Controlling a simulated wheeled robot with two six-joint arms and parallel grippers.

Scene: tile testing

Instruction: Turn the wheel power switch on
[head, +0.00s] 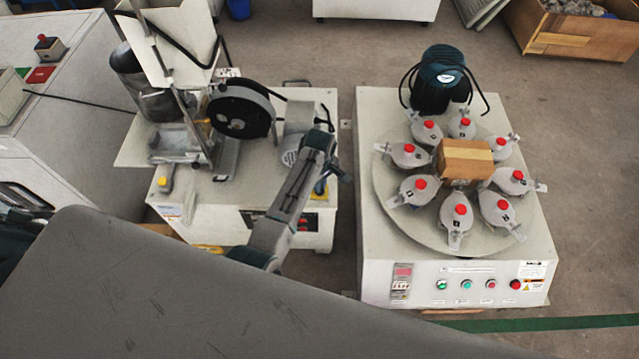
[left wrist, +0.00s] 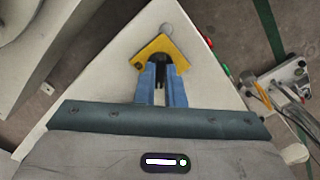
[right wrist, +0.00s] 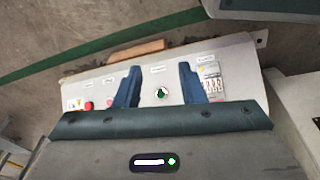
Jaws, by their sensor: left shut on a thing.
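The wheel machine (head: 240,110) with its dark round wheel stands at centre left in the head view. Its wheel power switch shows in the left wrist view as a yellow plate (left wrist: 150,47) with a dark knob, on a pale panel. My left gripper (head: 321,186) is at the right of this machine's front. In the left wrist view its blue fingers (left wrist: 160,70) are shut on the dark knob, which they partly hide. My right gripper (right wrist: 160,68) is open and empty. It faces the other machine's panel, with a green knob (right wrist: 161,93) framed between its fingers.
The other machine (head: 375,240) stands at right with a round plate of several grey holders, a cardboard box (head: 465,160) and a front row of buttons. A floor gap separates the machines. A wooden crate (head: 570,35) is at the back right.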

